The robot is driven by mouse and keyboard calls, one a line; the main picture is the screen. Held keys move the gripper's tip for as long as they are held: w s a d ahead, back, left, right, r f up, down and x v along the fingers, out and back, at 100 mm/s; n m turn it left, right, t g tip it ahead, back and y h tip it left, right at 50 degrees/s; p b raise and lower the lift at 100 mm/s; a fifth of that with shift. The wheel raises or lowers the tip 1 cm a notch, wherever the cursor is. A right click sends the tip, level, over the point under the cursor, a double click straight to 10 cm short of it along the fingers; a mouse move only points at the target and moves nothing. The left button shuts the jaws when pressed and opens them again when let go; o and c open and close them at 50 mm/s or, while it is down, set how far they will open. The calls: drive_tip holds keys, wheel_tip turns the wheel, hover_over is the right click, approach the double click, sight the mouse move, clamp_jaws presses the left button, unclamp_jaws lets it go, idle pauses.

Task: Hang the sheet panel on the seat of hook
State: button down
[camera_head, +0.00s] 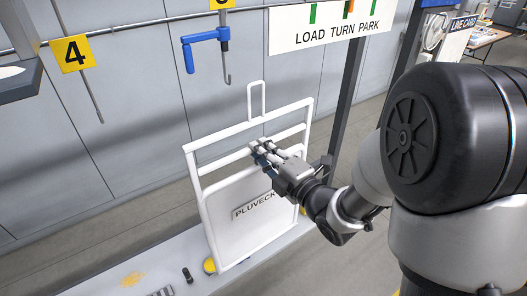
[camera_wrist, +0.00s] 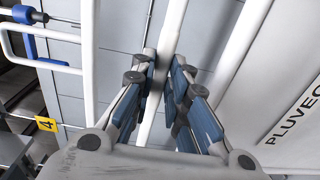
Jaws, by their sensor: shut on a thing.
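The sheet panel (camera_head: 243,190) is a white frame with a filled lower part marked PLUVECK, crossbars above and a narrow wire loop (camera_head: 249,100) on top. It hangs roughly upright from my gripper (camera_head: 262,150), which is shut on an upper crossbar. In the wrist view my gripper (camera_wrist: 166,70) has its blue-padded fingers on either side of the white bar (camera_wrist: 157,100). The hook (camera_head: 227,76) is a thin grey rod with a small upturned seat, below a blue bracket. The loop appears right of and lower than the seat, apart from it in the head view.
A plate marked 4 (camera_head: 73,53) and its rod are at left. A blue bracket (camera_head: 203,38) sticks out beside the hook rod. A LOAD TURN PARK sign (camera_head: 335,24) and a dark post (camera_head: 345,95) stand at right. A pale ledge (camera_head: 150,268) with small items runs below.

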drive_tip(key=shift+r+b, duration=0.15)
drive_tip(key=shift+b, duration=0.25)
drive_tip(key=shift+b+x, duration=1.65)
drive_tip(key=shift+x, duration=1.35)
drive_tip(key=b+x, duration=0.3)
drive_tip(key=x, duration=0.3)
drive_tip(key=shift+w+a+r, duration=0.15)
drive_tip(key=shift+w+r, duration=0.05)
drive_tip(key=shift+r, duration=0.05)
idle(0.7)
drive_tip(key=shift+w+a+b, duration=0.1)
drive_tip(key=shift+b, duration=0.35)
idle(1.0)
